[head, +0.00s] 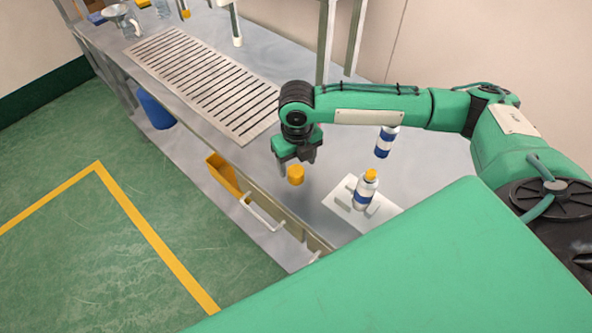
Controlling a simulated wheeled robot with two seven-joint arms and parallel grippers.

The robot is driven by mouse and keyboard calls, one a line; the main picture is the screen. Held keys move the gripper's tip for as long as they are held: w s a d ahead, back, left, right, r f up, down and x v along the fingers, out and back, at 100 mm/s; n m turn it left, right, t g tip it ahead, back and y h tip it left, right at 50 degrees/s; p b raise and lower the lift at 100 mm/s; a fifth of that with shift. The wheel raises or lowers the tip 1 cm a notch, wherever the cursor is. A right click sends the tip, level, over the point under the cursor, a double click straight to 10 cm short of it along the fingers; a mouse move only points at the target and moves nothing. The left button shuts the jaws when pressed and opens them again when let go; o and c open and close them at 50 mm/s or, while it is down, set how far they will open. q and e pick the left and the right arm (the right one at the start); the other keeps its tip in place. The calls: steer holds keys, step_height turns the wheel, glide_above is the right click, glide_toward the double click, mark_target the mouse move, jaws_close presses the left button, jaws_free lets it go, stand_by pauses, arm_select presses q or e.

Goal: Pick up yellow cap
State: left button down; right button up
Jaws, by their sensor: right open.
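A small yellow cap (296,174) is on the grey metal workbench, left of the white plate. My right gripper (296,162) points down, close above the cap, with its jaws open. From this angle I cannot tell whether the fingers are around the cap or only above and behind it. Another yellow cap (370,174) is on top of a white and blue bottle (364,192) on the white plate. My left gripper is not in view.
The bottle stands on a white plate (341,203). A second white and blue bottle (386,141) is behind, partly under my right forearm. A slotted panel (200,80) lies left. A yellow bin (226,176) and a white handle (262,214) are at the bench front.

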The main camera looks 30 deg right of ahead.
mark_target(296, 170)
steer(key=shift+a+f+p, duration=0.1)
steer(key=shift+f+p, duration=0.25)
steer(key=shift+f, duration=1.6)
steer(key=c, duration=1)
steer(key=shift+r, duration=0.1)
